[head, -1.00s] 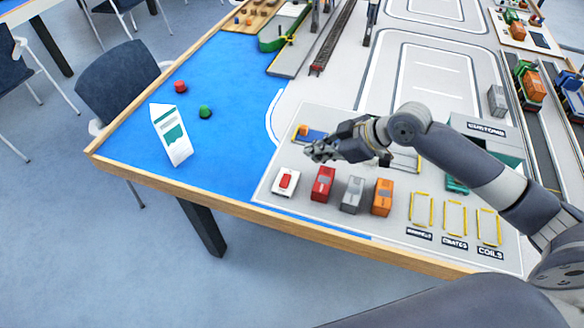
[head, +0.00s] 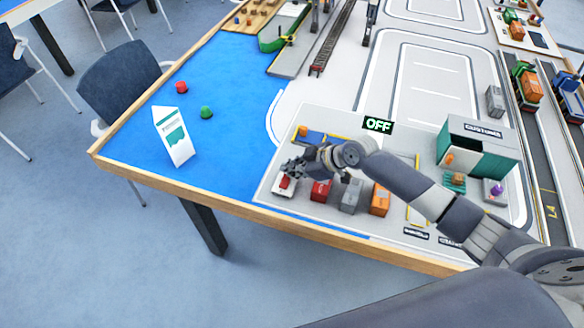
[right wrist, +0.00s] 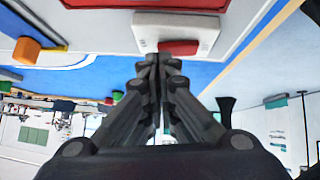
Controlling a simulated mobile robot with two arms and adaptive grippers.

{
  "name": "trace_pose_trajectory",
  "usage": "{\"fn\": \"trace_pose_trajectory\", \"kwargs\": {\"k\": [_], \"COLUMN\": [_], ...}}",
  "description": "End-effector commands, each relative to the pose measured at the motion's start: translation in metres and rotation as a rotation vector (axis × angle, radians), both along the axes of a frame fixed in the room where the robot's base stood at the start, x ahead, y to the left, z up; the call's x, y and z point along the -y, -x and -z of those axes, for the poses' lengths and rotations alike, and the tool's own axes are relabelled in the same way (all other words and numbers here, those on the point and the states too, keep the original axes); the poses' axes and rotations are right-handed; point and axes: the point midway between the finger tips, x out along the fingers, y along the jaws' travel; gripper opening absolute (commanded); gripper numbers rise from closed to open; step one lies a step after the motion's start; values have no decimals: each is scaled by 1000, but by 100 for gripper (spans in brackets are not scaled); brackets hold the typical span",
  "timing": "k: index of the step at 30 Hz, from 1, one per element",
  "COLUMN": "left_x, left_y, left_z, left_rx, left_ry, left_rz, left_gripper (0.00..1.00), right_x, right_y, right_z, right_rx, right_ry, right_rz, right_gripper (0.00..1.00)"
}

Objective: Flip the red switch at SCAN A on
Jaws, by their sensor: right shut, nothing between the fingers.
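The red switch (head: 285,183) is a red rocker on a white base near the front edge of the table. It also shows in the right wrist view (right wrist: 178,47), just past the fingertips. My right gripper (head: 291,169) is shut and empty, with its fingertips over the far side of the switch. I cannot tell whether they touch it. A dark sign with green letters (head: 378,124) reads OFF behind my right arm. No SCAN A label is readable. My left gripper is out of view.
A red vehicle (head: 321,190), a grey one (head: 351,196) and an orange one (head: 380,200) stand in a row right of the switch. A teal-and-white customs building (head: 484,150) is further right. The blue area (head: 235,120) left of the switch is mostly clear.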

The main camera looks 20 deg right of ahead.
Motion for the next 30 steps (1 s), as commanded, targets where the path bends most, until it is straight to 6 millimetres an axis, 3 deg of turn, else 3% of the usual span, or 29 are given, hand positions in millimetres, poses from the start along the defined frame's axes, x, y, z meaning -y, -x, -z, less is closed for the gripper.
{"fn": "trace_pose_trajectory", "kwargs": {"k": [9, 21, 30], "left_x": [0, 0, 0], "left_y": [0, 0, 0], "left_z": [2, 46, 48], "left_rx": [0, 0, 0], "left_ry": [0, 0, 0], "left_rz": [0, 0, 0], "left_gripper": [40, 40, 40], "right_x": [0, 6, 7], "right_y": [0, -9, -10], "right_z": [2, 18, 16], "right_rx": [-4, -169, -173], "right_ry": [-3, -117, -116], "right_rz": [1, 0, 1], "right_gripper": [0, 0, 0]}}
